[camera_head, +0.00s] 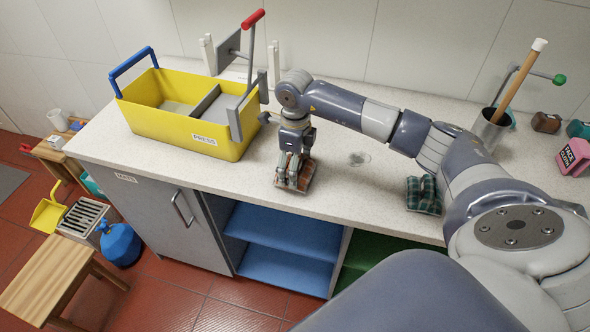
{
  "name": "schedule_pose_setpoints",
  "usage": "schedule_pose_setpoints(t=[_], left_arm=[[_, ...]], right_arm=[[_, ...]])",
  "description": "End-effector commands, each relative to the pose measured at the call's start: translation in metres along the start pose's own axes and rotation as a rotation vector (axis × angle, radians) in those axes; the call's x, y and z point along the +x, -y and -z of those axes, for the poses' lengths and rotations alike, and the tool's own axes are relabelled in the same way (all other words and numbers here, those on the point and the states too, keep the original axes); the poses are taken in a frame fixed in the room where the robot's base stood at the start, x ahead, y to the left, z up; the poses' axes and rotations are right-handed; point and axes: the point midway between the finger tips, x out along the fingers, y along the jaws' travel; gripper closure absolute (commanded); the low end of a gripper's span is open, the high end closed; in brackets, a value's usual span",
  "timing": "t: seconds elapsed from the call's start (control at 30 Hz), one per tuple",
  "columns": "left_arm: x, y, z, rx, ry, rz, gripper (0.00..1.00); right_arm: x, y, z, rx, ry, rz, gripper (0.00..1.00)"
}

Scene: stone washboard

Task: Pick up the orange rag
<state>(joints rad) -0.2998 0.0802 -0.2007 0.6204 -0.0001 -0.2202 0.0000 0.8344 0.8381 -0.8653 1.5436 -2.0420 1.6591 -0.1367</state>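The orange rag (309,177) lies on the speckled counter near its front edge, mostly covered by my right gripper. My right gripper (291,184) points down right over the rag, with its fingers at the cloth. Brownish-orange parts of the rag show at the sides of the fingers. I cannot tell whether the fingers are closed on it. My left gripper is out of view.
A yellow press bucket (180,131) stands left of my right gripper. A dark green checked cloth (423,196) lies to the right, beside my arm. A metal cup (490,129) with a wooden-handled tool stands at the right. The counter (345,185) between gripper and green cloth is clear.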

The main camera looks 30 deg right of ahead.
Motion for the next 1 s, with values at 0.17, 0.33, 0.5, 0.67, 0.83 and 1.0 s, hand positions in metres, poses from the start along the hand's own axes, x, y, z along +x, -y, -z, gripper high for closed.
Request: schedule_pose_setpoints(t=[0.17, 0.33, 0.5, 0.67, 0.83, 1.0], left_arm=[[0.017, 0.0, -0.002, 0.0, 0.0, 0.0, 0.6], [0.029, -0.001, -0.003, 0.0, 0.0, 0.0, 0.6], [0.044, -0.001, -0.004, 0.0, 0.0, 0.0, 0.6], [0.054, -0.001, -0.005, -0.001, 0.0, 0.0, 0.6], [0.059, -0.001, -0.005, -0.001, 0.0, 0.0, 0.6], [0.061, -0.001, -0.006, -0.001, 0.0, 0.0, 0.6]], right_arm=[[-0.023, 0.001, -0.001, 0.0, 0.006, 0.004, 0.42], [-0.023, -0.038, -0.019, -0.008, 0.005, 0.0, 0.42], [-0.027, -0.08, -0.039, -0.009, 0.004, 0.001, 0.42], [-0.031, -0.114, -0.055, -0.005, 0.004, 0.0, 0.42], [-0.035, -0.136, -0.065, -0.002, 0.003, 0.0, 0.42], [-0.037, -0.144, -0.068, 0.0, 0.0, 0.0, 0.42]])
